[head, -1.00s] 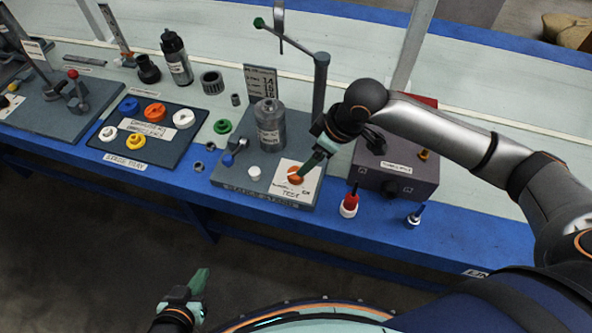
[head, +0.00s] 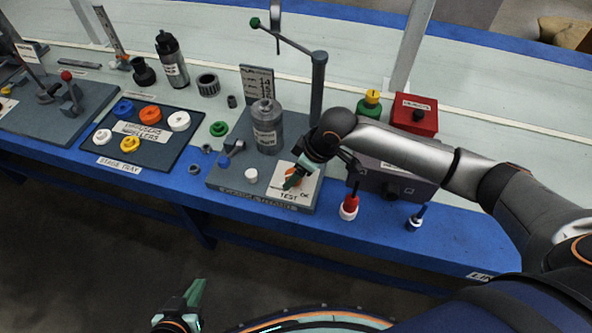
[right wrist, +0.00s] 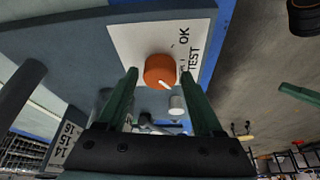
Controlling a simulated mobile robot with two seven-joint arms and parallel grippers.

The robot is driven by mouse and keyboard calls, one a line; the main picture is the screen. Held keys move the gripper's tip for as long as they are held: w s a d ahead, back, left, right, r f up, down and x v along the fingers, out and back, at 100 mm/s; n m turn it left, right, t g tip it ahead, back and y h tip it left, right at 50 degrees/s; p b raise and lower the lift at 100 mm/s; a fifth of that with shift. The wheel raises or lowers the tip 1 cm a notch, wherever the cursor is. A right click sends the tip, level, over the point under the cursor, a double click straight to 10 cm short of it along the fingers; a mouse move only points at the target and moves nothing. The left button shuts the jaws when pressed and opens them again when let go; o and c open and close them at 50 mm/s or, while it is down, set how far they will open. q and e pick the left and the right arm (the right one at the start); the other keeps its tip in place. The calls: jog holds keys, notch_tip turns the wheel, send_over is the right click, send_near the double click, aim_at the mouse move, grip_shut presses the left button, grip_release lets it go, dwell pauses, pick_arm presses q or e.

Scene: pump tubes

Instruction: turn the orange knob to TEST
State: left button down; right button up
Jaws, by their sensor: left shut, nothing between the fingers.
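The orange knob (right wrist: 160,71) sits on a white plate (right wrist: 122,40) lettered OK and TEST. In the right wrist view its white pointer line slants toward the lower right, and TEST stands to the right of the knob. My right gripper (right wrist: 159,74) is open, one green finger on each side of the knob in that view. I cannot tell whether either finger touches it. In the head view this gripper (head: 291,182) is low over the white plate and hides most of the knob. My left gripper (head: 196,290) is shut and empty, in front of the bench.
A grey cylinder (head: 267,128) and a post (head: 318,90) with a green-tipped arm stand behind the plate. A red-topped bottle (head: 349,206) and a dark box (head: 390,182) are to the right. A tray (head: 108,160) with coloured rings is at the left.

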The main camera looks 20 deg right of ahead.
grip_shut()
dwell(0.3)
